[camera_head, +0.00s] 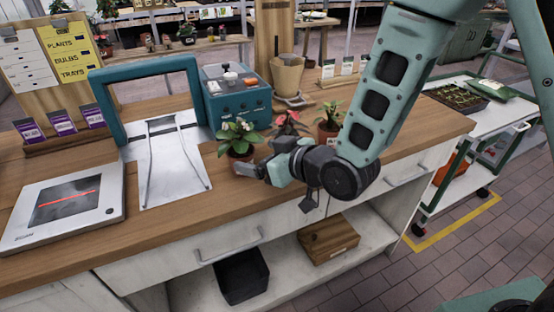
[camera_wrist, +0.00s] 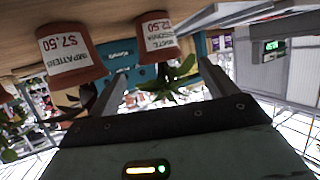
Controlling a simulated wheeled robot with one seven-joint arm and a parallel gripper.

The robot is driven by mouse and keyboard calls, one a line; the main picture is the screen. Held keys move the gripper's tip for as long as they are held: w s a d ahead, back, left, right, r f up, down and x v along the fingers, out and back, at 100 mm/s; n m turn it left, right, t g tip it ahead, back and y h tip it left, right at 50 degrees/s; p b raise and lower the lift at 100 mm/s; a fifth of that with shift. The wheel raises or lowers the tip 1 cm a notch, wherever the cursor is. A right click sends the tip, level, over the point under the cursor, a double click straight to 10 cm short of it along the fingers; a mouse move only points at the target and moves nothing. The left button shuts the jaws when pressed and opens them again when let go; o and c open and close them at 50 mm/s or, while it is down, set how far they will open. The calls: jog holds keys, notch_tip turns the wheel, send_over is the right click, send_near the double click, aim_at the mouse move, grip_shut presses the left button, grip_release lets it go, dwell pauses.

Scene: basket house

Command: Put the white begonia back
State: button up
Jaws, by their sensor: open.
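The white begonia (camera_head: 238,136) is a white-flowered plant in a terracotta pot on the wooden counter, leftmost of three potted plants. The wrist view is upside down; there its pot (camera_wrist: 154,42) carries a $2.50 label, with the leaves hanging between my fingers. My gripper (camera_head: 251,169) is open, low at the counter's front edge, in front of the begonia. In the wrist view my gripper (camera_wrist: 160,72) has its fingers spread either side of the plant. I cannot tell whether they touch it.
A pot labelled Impatiens, $7.50 (camera_wrist: 70,52), stands close beside the begonia. A red-leaved plant (camera_head: 288,124) and another potted plant (camera_head: 329,121) stand to its right. A teal box (camera_head: 238,98) is behind. A metal tray with a teal frame (camera_head: 168,165) lies left.

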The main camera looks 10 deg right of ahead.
jog(key=shift+r+p+v, duration=0.2)
jog(key=shift+p+v, duration=0.3)
jog(key=shift+v, duration=0.65)
jog(key=shift+w+p, duration=0.1)
jog(key=shift+p, duration=0.45)
jog(key=p+v, duration=0.2)
jog(key=p, duration=0.6)
jog(key=shift+s+d, duration=0.15)
jog(key=shift+s, duration=0.15)
jog(key=shift+f, duration=0.1)
jog(key=s+d+r+g+h, duration=0.3)
jog(key=s+r+g+h, duration=0.1)
jog(key=s, duration=0.7)
jog(key=s+d+r+g+h, duration=0.3)
jog(key=s+r+g, duration=0.3)
jog(key=s, duration=0.5)
notch_tip(320, 180, up, 2)
jog(key=shift+d+r+g+h, duration=0.15)
jog(key=shift+g+h, duration=0.25)
jog(key=shift+h, duration=0.3)
